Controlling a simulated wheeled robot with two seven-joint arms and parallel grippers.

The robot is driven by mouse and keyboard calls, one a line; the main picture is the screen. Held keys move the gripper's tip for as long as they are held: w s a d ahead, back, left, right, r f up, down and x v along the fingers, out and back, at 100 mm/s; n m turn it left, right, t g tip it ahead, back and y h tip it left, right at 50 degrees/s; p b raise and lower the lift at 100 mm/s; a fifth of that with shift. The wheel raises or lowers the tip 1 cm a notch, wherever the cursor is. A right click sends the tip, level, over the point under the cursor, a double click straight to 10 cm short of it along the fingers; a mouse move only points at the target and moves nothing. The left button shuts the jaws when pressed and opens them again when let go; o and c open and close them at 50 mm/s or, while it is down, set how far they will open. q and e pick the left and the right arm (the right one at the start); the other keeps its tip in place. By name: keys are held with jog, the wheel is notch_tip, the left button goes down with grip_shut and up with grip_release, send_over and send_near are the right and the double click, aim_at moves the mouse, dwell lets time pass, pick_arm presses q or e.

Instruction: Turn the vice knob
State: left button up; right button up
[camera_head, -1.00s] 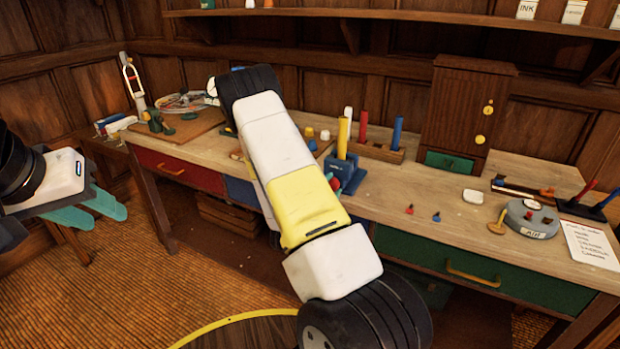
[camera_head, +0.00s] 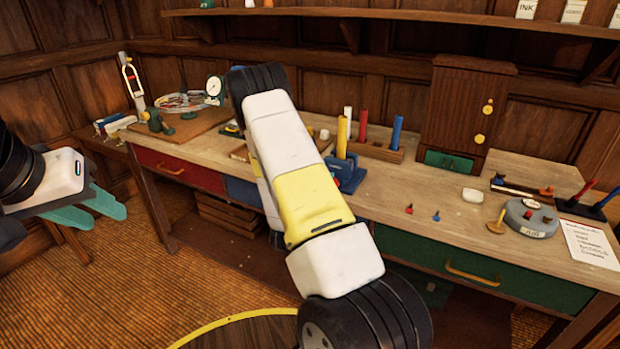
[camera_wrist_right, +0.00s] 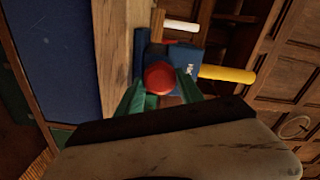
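My right gripper (camera_wrist_right: 160,82) has one green finger on each side of the knob. I cannot tell whether the fingers press on it. My left gripper (camera_head: 88,208) is at the far left, away from the bench, with its teal fingers apart and empty.
The workbench (camera_head: 430,205) carries a rack of coloured rods (camera_head: 375,150), a wooden cabinet (camera_head: 468,110), small red and blue pegs, and a round grey AIR device (camera_head: 530,217). A dial gauge (camera_head: 214,88) stands behind. A blue drawer front (camera_wrist_right: 55,50) lies beside the right gripper.

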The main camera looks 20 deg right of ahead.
jog(key=o, duration=0.3)
jog(key=shift+o, duration=0.2)
jog(key=v, duration=0.8)
